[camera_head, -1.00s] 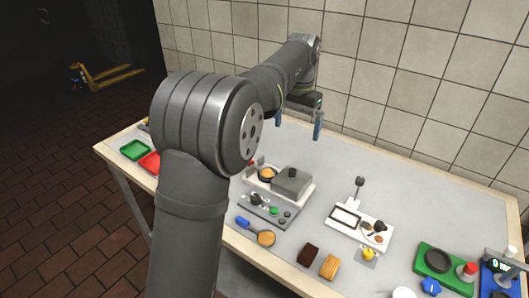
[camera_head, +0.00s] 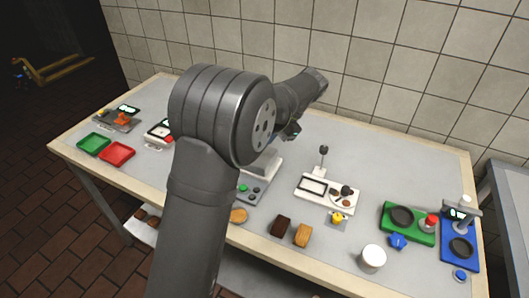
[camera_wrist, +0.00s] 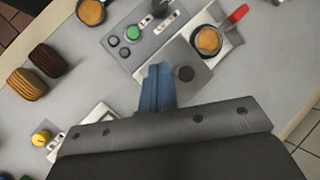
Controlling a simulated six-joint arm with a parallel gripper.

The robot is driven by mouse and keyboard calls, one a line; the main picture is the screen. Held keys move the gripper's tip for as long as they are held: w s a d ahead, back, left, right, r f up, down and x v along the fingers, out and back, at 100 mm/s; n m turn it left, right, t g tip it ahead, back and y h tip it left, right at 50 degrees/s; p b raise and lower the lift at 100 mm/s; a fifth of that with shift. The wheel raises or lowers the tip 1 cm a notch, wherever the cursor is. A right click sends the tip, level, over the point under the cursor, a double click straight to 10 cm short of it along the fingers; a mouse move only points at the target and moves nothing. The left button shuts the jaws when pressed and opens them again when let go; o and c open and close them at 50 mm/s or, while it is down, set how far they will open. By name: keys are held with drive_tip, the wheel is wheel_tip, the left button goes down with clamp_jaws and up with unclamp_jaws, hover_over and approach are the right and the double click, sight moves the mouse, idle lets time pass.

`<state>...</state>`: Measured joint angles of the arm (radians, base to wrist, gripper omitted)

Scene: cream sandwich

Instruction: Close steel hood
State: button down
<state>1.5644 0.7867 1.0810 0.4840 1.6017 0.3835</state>
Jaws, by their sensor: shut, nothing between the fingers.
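The steel hood (camera_wrist: 203,75) is a grey box with a round black knob. In the wrist view it sits beside a round pan (camera_wrist: 208,40) holding tan food, with a red handle; the pan is uncovered. In the head view my arm hides most of the hood (camera_head: 263,165) and the pan. My gripper (camera_wrist: 157,68) has its blue fingers shut together and empty. In the wrist view they overlap the hood's edge, left of the knob; I cannot tell whether they touch it. The fingertips are hidden in the head view.
A control panel with a green button (camera_wrist: 133,33) adjoins the hood. Dark and tan bread pieces (camera_head: 281,225) lie near the front edge. A white tray station (camera_head: 327,193) stands to the right, with a white cup (camera_head: 372,258) nearer the front. The table's back strip is clear.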

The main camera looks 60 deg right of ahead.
sight(268, 160)
drive_tip(key=s+f+m+t+h, duration=0.2)
drive_tip(key=s+m+t, duration=0.2)
drive_tip(key=m, duration=0.1)
drive_tip(key=s+a+f+m+t+h, duration=0.1)
drive_tip(key=s+f+m+t+h, duration=0.1)
drive_tip(key=s+m+t+h, duration=0.1)
drive_tip(key=s+f+m+t+h, duration=0.3)
drive_tip(key=s+m, duration=0.3)
drive_tip(key=m, duration=0.2)
drive_tip(key=shift+s+a+t, duration=0.2)
drive_tip(key=shift+a+t, duration=0.1)
drive_tip(key=shift+t, duration=0.6)
drive_tip(key=x, duration=1.4)
drive_tip(key=shift+s, duration=0.1)
drive_tip(key=w, duration=1)
drive_tip(key=shift+r, duration=0.1)
